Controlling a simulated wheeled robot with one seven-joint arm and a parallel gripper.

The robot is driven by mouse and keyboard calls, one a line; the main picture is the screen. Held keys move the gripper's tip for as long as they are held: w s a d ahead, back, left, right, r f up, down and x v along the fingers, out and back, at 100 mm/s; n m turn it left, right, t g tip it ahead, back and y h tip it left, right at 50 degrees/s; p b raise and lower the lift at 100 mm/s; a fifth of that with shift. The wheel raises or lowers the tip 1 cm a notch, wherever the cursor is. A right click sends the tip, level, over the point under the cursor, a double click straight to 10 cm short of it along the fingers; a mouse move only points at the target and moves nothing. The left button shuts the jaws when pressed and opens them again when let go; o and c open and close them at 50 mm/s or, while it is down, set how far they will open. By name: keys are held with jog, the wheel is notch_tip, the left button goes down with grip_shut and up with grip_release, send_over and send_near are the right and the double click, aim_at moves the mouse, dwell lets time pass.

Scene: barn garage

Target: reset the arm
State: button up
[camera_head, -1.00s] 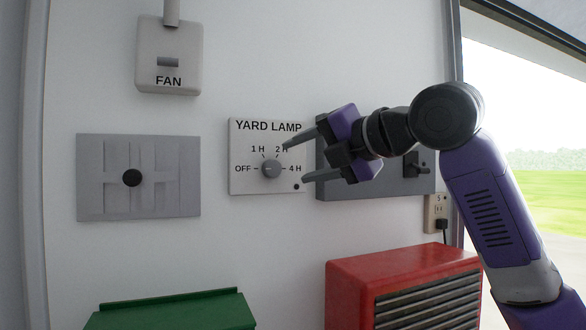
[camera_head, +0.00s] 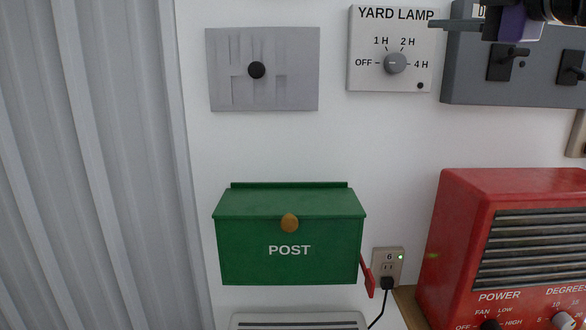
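My gripper (camera_head: 455,25) shows only in part at the top right edge of the head view. One dark finger points left, just right of the YARD LAMP panel's lettering. The rest of the gripper and most of my arm are cut off by the frame, so its opening does not show. I see nothing held at the visible finger. I cannot tell whether the finger touches the wall panels.
A grey switch box (camera_head: 460,85) is behind and below my gripper. A grey slotted plate (camera_head: 225,92) with a black knob (camera_head: 257,70) is left. A green POST box (camera_head: 240,260) and red heater (camera_head: 455,225) are below. An outlet (camera_head: 400,256) has a plugged cord.

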jog(key=s+d+f+m+t+h, duration=0.1)
jog(key=d+f+m+t+h, duration=0.15)
jog(key=f+m, duration=0.45)
jog(key=s+d+f+m+t+h, duration=0.1)
jog(key=d+f+m+t, duration=0.25)
jog(key=f+m, duration=0.35)
jog(key=s+f+m+h, duration=0.3)
jog(key=s+f+m, duration=0.2)
jog(key=f, duration=0.6)
jog(key=s+f+m+h, duration=0.4)
jog(key=f+m, duration=0.1)
jog(key=f, duration=0.6)
jog(key=s+a+f+g+y, duration=0.1)
jog(key=s+a+f+g, duration=0.2)
jog(key=s+f, duration=0.5)
jog(key=s+a+f+g+y, duration=0.1)
jog(key=s+a+f+g, duration=0.2)
jog(key=s+f, duration=0.6)
jog(key=s+a+f+g+y, duration=0.2)
jog(key=s+f, duration=0.7)
jog(key=s, duration=0.9)
jog(key=shift+s+a+n+g, duration=0.3)
jog(key=shift+a+n+g, duration=0.1)
jog(key=shift+a+g, duration=0.25)
